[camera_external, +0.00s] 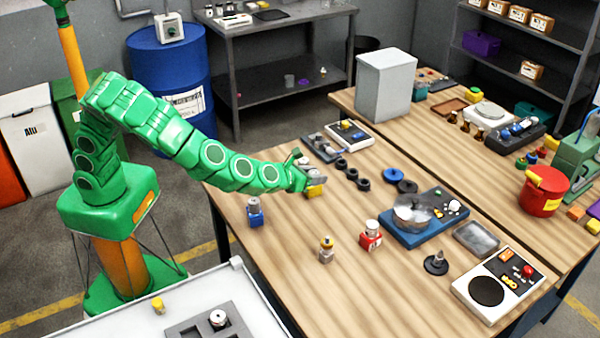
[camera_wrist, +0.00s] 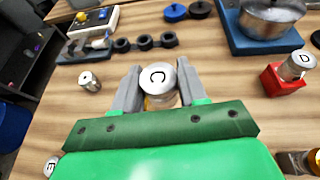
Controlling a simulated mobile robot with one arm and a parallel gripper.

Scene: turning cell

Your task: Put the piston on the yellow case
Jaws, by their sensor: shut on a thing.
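My gripper (camera_external: 314,178) is shut on a silver piston marked C, seen between the two grey fingers (camera_wrist: 158,88) in the wrist view. The piston (camera_wrist: 158,76) is upright with its lettered top facing the camera. The fingers hide most of the case.
A blue case (camera_external: 255,217) with a piston stands left on the wooden table. A red case (camera_external: 371,241) bears piston D (camera_wrist: 297,65). A brass-topped piece (camera_external: 326,249) stands in front. A small silver cylinder (camera_wrist: 90,82), black rings (camera_wrist: 144,42) and a blue machine (camera_external: 424,230) are nearby.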

